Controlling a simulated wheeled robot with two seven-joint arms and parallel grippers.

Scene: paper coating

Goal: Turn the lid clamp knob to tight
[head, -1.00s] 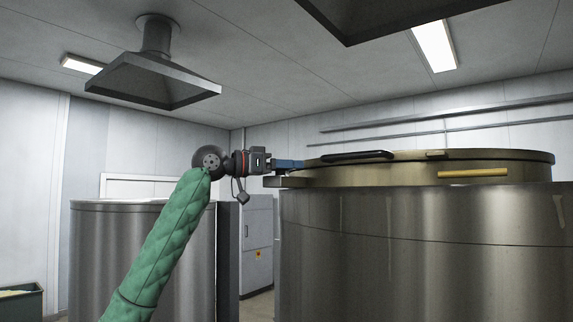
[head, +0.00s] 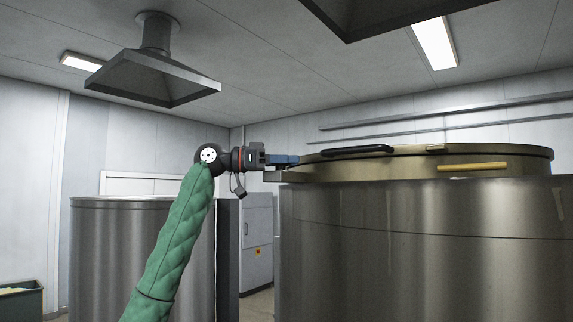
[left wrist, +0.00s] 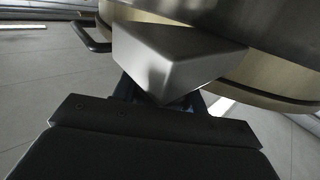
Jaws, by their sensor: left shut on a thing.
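My left gripper (head: 284,160) reaches the left edge of the big vessel's lid (head: 470,160), its blue fingers level with the rim. It is shut on the lid clamp knob, which the fingers and a block hide, so I cannot read its turn. A grey metal block (head: 277,176) sits at the rim just below the fingers. In the left wrist view, this block (left wrist: 172,58) covers most of the space between the blue fingertips (left wrist: 163,100), and the brass-coloured lid (left wrist: 265,75) lies behind it. My right gripper is not in view.
The lid carries a black handle (head: 350,152) and a yellow bar (head: 472,167). The large steel vessel (head: 420,245) fills the right side. Another steel tank (head: 140,260) stands at left, with a grey cabinet (head: 258,240) between. An extraction hood (head: 153,75) hangs above.

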